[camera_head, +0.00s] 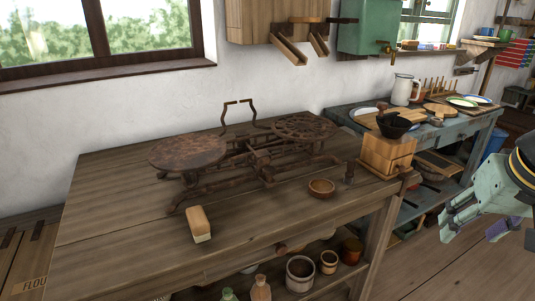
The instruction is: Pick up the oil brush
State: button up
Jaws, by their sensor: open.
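A small oblong block (198,224) with a tan wooden top and a pale, bristle-like lower part lies near the front left of the wooden table (110,215). It looks like the oil brush, but it is too small to be sure. My gripper (487,231) is at the right edge of the view, pale green and partly cut off. It is open, with nothing seen between its fingers. It is over the floor, to the right of the table and far from the block.
A rusty scale (258,150) with two round plates fills the table's back. A small wooden bowl (321,188) and a wooden box grinder (387,154) stand at the right. Jars (300,274) sit on the shelf below. The table's front left is clear.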

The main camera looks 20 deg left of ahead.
aim_at(349, 175)
jog(key=i+j+u, duration=0.45)
jog(key=i+u, duration=0.15)
jog(key=u, duration=0.15)
